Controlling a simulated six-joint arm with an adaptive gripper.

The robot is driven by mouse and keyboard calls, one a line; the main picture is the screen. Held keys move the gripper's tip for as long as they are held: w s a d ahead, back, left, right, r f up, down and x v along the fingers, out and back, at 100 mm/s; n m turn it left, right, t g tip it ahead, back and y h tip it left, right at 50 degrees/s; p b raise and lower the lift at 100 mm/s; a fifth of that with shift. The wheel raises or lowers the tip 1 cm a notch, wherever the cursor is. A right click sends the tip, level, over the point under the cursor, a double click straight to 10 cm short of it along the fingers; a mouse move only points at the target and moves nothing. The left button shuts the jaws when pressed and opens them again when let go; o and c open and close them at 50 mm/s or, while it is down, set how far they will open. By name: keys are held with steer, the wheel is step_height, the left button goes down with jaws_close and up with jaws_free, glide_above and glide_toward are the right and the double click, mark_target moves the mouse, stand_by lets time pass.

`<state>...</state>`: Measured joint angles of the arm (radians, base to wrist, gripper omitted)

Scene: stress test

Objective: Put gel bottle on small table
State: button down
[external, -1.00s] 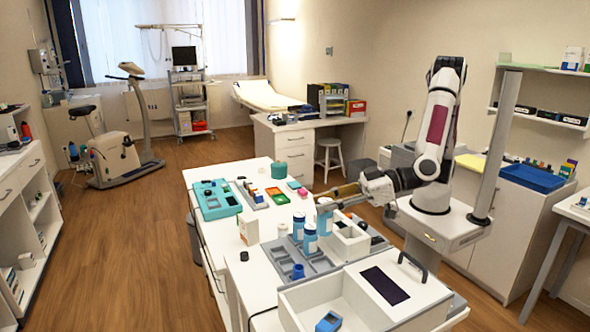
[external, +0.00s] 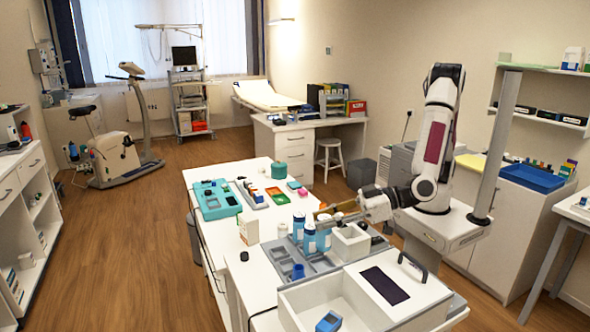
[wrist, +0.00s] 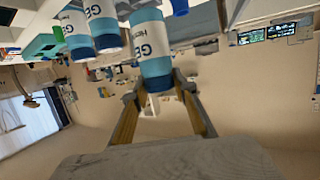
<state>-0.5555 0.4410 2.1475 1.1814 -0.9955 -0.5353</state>
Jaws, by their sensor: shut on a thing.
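My gripper (external: 328,213) is shut on a blue-and-white gel bottle (external: 323,237), low over the grey organiser on the white counter. The bottle looks upright in the external view; I cannot tell whether its base touches the organiser. In the wrist view the held bottle (wrist: 152,50) sits between the fingertips (wrist: 155,85), its label partly readable. Two similar gel bottles (external: 299,226) (external: 310,240) stand close on its left in the external view. I cannot tell which surface is the small table.
A white box (external: 350,242) stands just right of the held bottle. A grey organiser (external: 285,262) with a blue cup (external: 298,271) lies in front. A teal tray (external: 215,199) and a white carton (external: 248,228) are on the left. A large white bin (external: 300,305) is at the front.

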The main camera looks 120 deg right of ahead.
mark_target(325, 240)
steer(key=shift+f, duration=3.25)
steer(key=shift+f, duration=0.3)
steer(key=c, duration=1.5)
jaws_free()
steer(key=shift+s, duration=0.1)
steer(key=shift+v, duration=5.95)
steer(key=shift+r, duration=0.1)
